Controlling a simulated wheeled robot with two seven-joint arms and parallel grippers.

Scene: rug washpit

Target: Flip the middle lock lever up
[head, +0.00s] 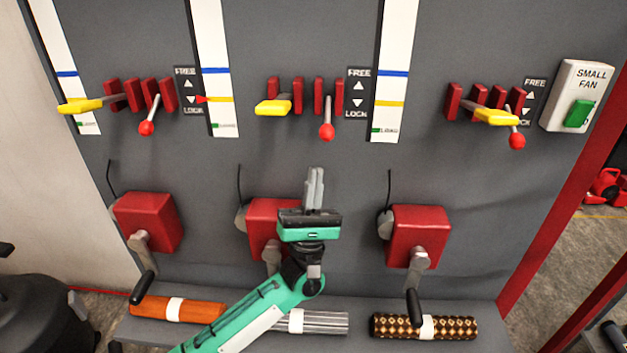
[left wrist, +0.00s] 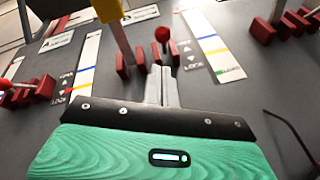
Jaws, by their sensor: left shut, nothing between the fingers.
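The middle lock lever (head: 327,131) is a thin rod with a red ball, between two red blocks on the grey panel. Its ball hangs low, level with or below the LOCK end of the FREE/LOCK label (head: 357,93). In the left wrist view its red ball (left wrist: 162,34) shows just beyond my fingertips. My left gripper (head: 315,172) is shut and empty, its fingers pointing up below the lever, in front of the middle red crank box (head: 262,222). In the left wrist view the shut fingers (left wrist: 161,80) point towards the lever. My right gripper is not in view.
A yellow handle (head: 273,107) sits left of the middle lever. Similar red-ball levers stand left (head: 147,128) and right (head: 517,141). Crank boxes (head: 418,236) line the panel below. Rolled rugs (head: 450,327) lie on the ledge. A green fan switch (head: 579,113) is at right.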

